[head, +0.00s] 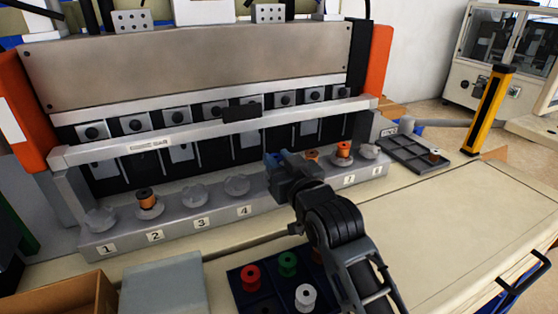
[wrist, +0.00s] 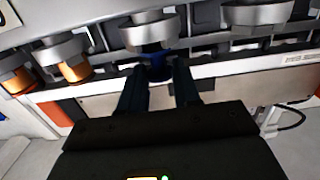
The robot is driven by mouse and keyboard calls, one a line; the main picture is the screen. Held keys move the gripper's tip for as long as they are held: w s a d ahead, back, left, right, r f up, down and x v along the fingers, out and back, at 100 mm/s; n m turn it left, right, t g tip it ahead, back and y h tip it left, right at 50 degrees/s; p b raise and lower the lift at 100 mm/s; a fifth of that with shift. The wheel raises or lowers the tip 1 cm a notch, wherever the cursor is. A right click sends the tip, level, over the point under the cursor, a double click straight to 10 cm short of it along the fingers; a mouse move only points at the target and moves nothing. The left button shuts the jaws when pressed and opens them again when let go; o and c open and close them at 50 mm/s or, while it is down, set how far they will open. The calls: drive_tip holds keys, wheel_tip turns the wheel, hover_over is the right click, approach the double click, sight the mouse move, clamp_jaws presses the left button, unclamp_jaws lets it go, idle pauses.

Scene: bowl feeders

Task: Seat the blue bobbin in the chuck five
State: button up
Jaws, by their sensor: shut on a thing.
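My gripper (wrist: 160,82) is shut on the blue bobbin (wrist: 157,65). In the head view, my gripper (head: 276,160) covers the stretch of the chuck row right of chuck four, and a bit of blue shows at its tip. In the upside-down wrist view, the bobbin is lined up with an otherwise empty grey chuck (wrist: 150,33), chuck five by its place in the row. The bobbin is right at the chuck's upper side; whether it is fully down in it I cannot tell. Label five is hidden behind my arm.
Orange bobbins stand in chucks two (head: 147,198), seven (head: 343,149) and the one between five and seven (head: 312,156). A guard bar (head: 180,136) runs above the row. A dark tray (head: 238,278) holds red, green and white bobbins. A grey tray (head: 410,157) lies right.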

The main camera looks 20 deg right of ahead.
drive_tip(key=shift+f+b, duration=0.45)
drive_tip(key=shift+f, duration=0.15)
idle(0.3)
drive_tip(key=o, duration=0.7)
